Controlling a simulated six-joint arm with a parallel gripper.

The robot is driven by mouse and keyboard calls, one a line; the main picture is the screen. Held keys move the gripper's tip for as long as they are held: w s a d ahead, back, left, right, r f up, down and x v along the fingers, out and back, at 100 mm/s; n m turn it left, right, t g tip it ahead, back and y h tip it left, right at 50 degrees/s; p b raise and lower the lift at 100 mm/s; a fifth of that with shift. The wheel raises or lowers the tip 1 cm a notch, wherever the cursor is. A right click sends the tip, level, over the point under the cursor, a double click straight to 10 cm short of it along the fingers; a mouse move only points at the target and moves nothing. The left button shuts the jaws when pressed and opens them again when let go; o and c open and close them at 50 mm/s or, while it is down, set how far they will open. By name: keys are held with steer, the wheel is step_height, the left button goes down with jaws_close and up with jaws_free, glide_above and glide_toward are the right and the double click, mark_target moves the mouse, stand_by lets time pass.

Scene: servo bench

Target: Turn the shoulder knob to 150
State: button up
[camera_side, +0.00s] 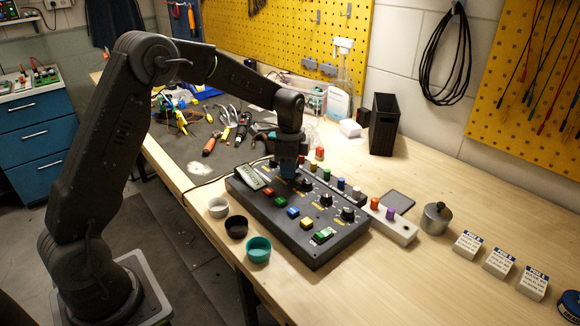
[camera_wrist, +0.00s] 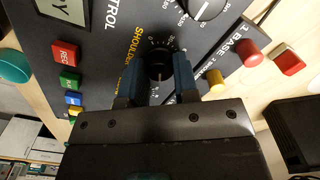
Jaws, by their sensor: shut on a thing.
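The shoulder knob (camera_wrist: 158,66) is a round black knob on the dark control panel (camera_wrist: 110,45), with a white scale around it and a yellow "SHOULDER" label beside it. My gripper (camera_wrist: 158,72) has its two blue fingers on either side of the knob and is shut on it. A pale mark shows on the knob's near side, but I cannot read its exact setting. In the side view, my gripper (camera_side: 289,172) points down onto the control panel (camera_side: 268,222), and it hides the shoulder knob.
Other black knobs (camera_side: 326,201) and coloured buttons (camera_side: 292,212) sit close by on the panel. A white, a black and a teal cup (camera_side: 258,248) stand along its left side. Tools lie behind.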

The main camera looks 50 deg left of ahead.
steer(key=shift+m, duration=2.2)
steer(key=o, duration=0.9)
steer(key=shift+o, duration=0.2)
steer(key=shift+r, duration=0.1)
step_height(320, 180, up, 14)
